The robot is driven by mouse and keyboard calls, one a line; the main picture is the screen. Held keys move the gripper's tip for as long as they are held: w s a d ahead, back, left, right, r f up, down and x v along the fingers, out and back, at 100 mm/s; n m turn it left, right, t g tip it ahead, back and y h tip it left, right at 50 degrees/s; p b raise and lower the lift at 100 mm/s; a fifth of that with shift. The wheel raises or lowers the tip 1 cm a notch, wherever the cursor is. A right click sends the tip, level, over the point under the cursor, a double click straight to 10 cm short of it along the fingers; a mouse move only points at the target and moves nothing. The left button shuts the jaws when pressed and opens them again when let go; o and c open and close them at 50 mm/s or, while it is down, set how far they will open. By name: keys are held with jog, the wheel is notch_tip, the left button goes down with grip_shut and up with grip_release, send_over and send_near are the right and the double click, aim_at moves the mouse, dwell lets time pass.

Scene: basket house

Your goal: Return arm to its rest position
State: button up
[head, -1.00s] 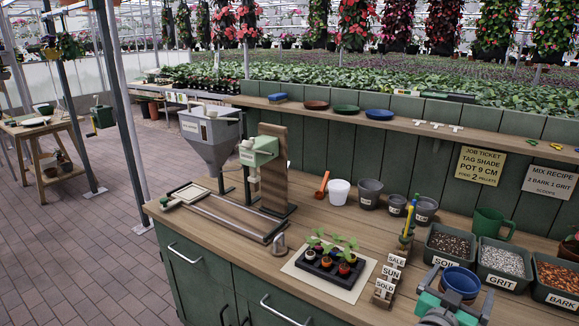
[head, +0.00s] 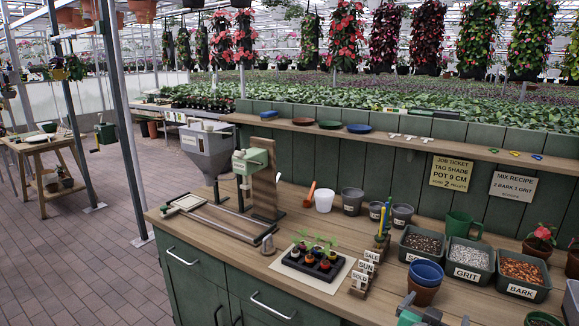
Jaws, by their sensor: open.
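My gripper (head: 434,311) is at the bottom edge of the head view, right of centre, and only its upper part shows. Its jaws are open, and I see nothing held between them. It is in front of a blue pot (head: 426,269) that sits at the mouth of a terracotta pot (head: 422,294) on the bench (head: 335,301). The picture does not show clearly whether the gripper touches the terracotta pot. Most of my arm is out of view.
Label blocks (head: 363,273) and a tray of seedlings (head: 312,264) are left of the gripper. Bins of soil (head: 420,244), grit (head: 468,258) and bark (head: 522,273) stand behind and to the right. A potted red-flowered plant (head: 539,239) is at the right. The bench's left front is mostly clear.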

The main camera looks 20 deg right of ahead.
jog(key=w+a+f+n+y, duration=0.2)
jog(key=w+a+y, duration=0.2)
jog(key=a, duration=0.5)
jog(key=s+a+n+g+y+p, duration=0.1)
jog(key=s+a+n+g+y, duration=0.1)
jog(key=a, duration=0.9)
jog(key=s+a+n+g+y, duration=0.3)
jog(key=a+n+y, duration=0.3)
jog(key=a, duration=0.6)
jog(key=shift+s+a+n+p, duration=0.2)
jog(key=shift+s+n+p, duration=0.15)
jog(key=shift+s+n, duration=0.4)
jog(key=shift+f, duration=0.1)
